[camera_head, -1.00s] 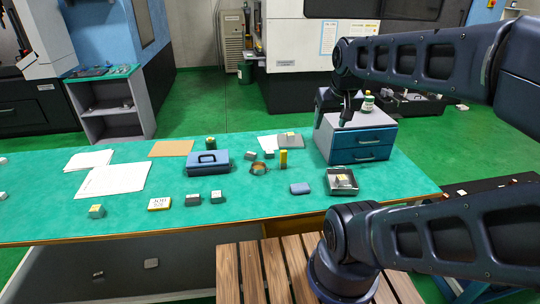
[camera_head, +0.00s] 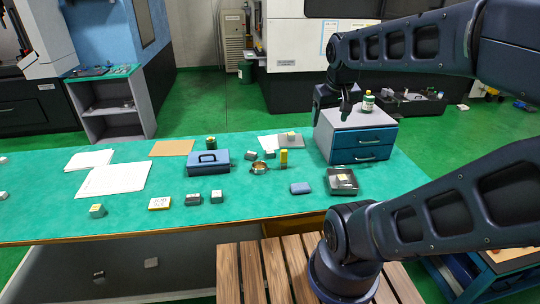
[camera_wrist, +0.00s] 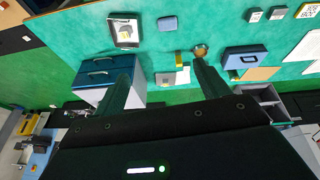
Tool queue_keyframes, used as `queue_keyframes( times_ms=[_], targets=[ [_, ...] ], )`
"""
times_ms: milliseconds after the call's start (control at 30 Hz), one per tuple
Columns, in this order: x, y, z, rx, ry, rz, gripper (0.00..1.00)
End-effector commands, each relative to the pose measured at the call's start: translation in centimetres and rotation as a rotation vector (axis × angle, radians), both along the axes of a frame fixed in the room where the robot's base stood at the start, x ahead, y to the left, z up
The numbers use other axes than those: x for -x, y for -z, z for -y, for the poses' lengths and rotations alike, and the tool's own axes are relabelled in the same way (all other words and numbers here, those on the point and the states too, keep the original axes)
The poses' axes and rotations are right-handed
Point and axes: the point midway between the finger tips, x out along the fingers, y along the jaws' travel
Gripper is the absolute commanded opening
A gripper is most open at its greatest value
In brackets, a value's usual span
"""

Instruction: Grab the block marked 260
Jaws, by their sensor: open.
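Several small grey-green blocks stand on the green table; their markings are too small to read, so I cannot tell which is marked 260. One block (camera_head: 97,210) is at the front left, a darker block (camera_head: 193,199) and another block (camera_head: 217,196) are at the front middle, and two more, a block (camera_head: 251,155) and its neighbour (camera_head: 270,154), stand farther back. In the wrist view, two blocks (camera_wrist: 255,15) (camera_wrist: 278,12) show at the top right. My gripper (camera_head: 346,108) is high by the drawer unit, open and empty. Its spread fingers (camera_wrist: 162,68) are well away from these blocks.
The blue-grey drawer unit (camera_head: 361,155) with a bottle (camera_head: 368,102) on top is close to my gripper.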

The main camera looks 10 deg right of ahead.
Motion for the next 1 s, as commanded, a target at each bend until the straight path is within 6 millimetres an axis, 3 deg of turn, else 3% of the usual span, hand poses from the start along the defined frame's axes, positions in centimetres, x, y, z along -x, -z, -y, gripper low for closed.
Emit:
queue_keyframes(
  times_ms=[567, 1000],
  targets=[
    [-11.8, 2.1, 0.9, 0.328, -0.334, -0.251, 0.74],
    [-21.4, 6.2, -0.5, 0.579, -0.609, -0.432, 0.74]
  ],
)
